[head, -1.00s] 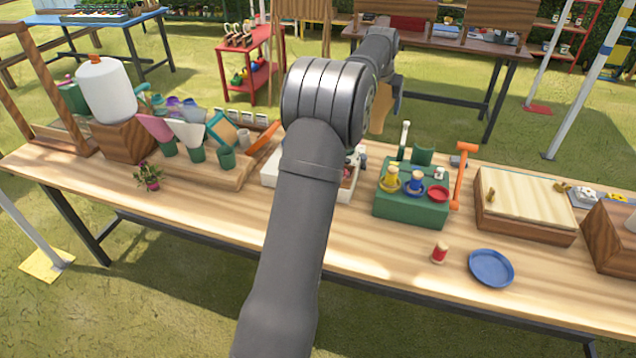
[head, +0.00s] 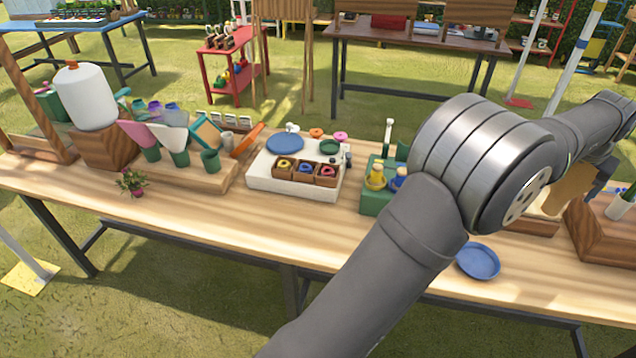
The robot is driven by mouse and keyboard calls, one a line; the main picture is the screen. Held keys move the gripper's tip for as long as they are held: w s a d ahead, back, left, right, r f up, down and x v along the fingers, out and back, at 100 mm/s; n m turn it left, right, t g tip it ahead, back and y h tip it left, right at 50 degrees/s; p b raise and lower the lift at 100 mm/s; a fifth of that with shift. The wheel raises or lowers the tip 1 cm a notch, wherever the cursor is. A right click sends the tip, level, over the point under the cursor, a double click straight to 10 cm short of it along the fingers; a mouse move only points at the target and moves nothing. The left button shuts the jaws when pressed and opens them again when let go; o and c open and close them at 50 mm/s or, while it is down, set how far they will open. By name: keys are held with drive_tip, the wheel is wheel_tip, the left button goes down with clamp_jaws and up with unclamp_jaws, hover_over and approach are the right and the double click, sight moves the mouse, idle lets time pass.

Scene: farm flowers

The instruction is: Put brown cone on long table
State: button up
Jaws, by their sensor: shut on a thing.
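The brown cone (head: 568,188) is a light brown piece at the right, partly hidden behind my arm. My gripper (head: 592,187) is shut on it and holds it over the right part of the wooden table. The gripper's fingers are small and partly hidden here. The long wooden table (head: 240,232) runs across the whole view, with a bare front strip. I cannot tell how high the cone is above the table.
A brown wooden block (head: 590,235) with a white cup stands at the right. A blue plate (head: 478,261) lies near the front edge. A white tray (head: 268,180), a green stand (head: 374,201) and a planter group with a white jug (head: 87,97) line the back.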

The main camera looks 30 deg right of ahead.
drive_tip(key=s+a+m, duration=0.2)
drive_tip(key=s, duration=1.4)
wheel_tip(320, 180, down, 9)
drive_tip(key=shift+g, duration=0.3)
drive_tip(key=shift+w+d+f, duration=1.1)
drive_tip(key=shift+w+f, duration=0.6)
drive_tip(key=shift+f, duration=0.15)
drive_tip(key=shift+w+d+f, duration=1.05)
drive_tip(key=shift+w+f, duration=0.65)
drive_tip(key=shift+f, duration=0.1)
drive_tip(key=shift+w+d+f, duration=1.1)
drive_tip(key=shift+w+f, duration=0.6)
drive_tip(key=shift+f, duration=0.15)
drive_tip(key=shift+f, duration=0.2)
drive_tip(key=o, duration=1)
drive_tip(key=shift+c, duration=0.2)
drive_tip(key=shift+r, duration=0.1)
